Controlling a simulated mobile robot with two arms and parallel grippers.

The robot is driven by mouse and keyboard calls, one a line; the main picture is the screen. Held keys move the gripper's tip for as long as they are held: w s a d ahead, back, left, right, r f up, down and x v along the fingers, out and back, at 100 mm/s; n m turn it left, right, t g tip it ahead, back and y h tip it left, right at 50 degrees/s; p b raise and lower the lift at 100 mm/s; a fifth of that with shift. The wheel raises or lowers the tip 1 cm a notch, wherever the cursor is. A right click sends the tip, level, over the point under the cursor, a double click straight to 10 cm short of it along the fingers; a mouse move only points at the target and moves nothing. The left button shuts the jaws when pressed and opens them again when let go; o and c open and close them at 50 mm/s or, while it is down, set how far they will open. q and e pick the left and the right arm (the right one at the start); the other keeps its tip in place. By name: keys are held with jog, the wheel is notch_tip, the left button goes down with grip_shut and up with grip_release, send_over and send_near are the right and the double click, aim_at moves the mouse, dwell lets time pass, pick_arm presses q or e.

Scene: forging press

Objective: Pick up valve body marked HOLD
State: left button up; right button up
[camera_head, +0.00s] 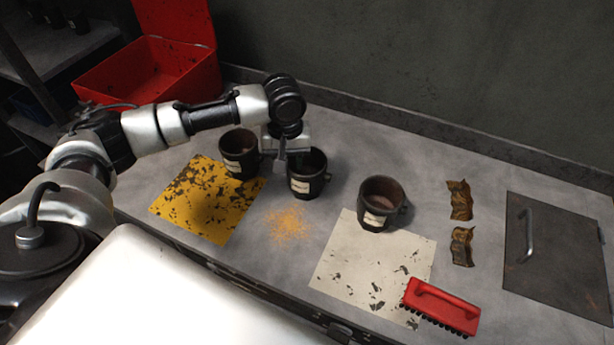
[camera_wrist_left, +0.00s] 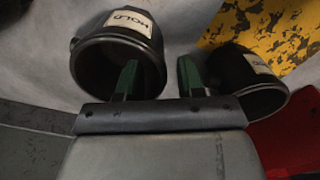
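The valve body marked HOLD (camera_wrist_left: 117,52) is a dark, open-topped cup with a pale label, at upper left in the left wrist view. In the head view it appears to be the middle cup (camera_head: 306,186), though the label is too small to read there. My left gripper (camera_head: 285,163) is over its left rim, pointing down. In the left wrist view the gripper (camera_wrist_left: 158,76) is open; one finger overlaps the cup's mouth and the other is just outside its wall. Contact cannot be told. My right gripper is not in view.
A second dark cup (camera_head: 239,165) stands close left, by the yellow sheet (camera_head: 205,205). A third cup (camera_head: 381,207) stands right, at the pale sheet (camera_head: 360,265). A red brush (camera_head: 440,306), brown scraps (camera_head: 460,200) and a handled plate (camera_head: 560,255) lie further right. A red box (camera_head: 150,65) stands behind.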

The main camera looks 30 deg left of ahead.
pick_arm(q)
jog(key=f, duration=0.3)
jog(key=shift+s+f, duration=0.15)
jog(key=shift+s, duration=0.05)
grip_shut()
dwell(1.2)
